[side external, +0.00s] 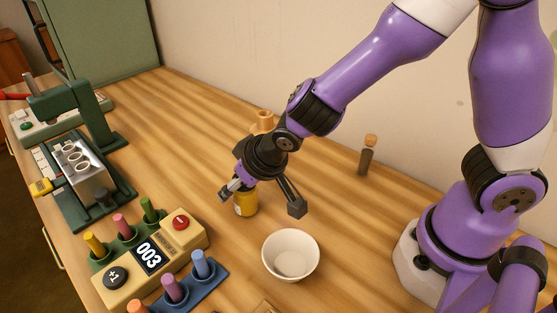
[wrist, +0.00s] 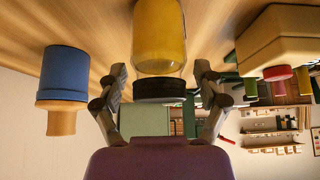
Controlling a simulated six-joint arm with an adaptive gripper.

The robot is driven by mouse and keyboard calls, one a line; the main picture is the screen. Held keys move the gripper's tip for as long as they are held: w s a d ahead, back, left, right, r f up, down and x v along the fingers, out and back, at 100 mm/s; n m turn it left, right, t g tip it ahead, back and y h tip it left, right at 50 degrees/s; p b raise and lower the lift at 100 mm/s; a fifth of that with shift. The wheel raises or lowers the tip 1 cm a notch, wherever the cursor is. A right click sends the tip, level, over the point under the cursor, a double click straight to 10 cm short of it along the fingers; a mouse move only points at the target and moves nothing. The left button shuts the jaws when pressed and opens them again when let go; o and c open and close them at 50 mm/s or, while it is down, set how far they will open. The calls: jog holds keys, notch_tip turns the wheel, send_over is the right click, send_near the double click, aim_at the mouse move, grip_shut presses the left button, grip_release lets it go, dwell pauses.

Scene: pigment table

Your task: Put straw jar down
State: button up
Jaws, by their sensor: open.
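The straw jar, a yellow jar with a dark lid, appears in the side view (side external: 246,204) under my gripper, where it seems to stand upright on the wooden table. It also shows in the wrist view (wrist: 160,35), which looks upside down, with its base cut off at the top edge. My gripper (side external: 262,198) is open, its fingers spread to either side of the jar. In the wrist view, gaps show between the jar and both fingers of my gripper (wrist: 160,70). My wrist hides the jar's top in the side view.
A white bowl (side external: 291,256) stands close in front. A blue jar with a wooden stopper (wrist: 64,75) is beside the gripper. A counter box (side external: 150,257) reading 003, with coloured pegs around it, is at left. A corked vial (side external: 367,155) stands near the wall.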

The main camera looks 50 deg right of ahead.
jog(key=v, duration=1.2)
jog(key=s+d+r+g, duration=0.1)
jog(key=s+d+r, duration=0.2)
jog(key=s+d, duration=0.4)
jog(key=d, duration=0.4)
jog(key=shift+d+r, duration=0.15)
jog(key=shift+r, duration=0.2)
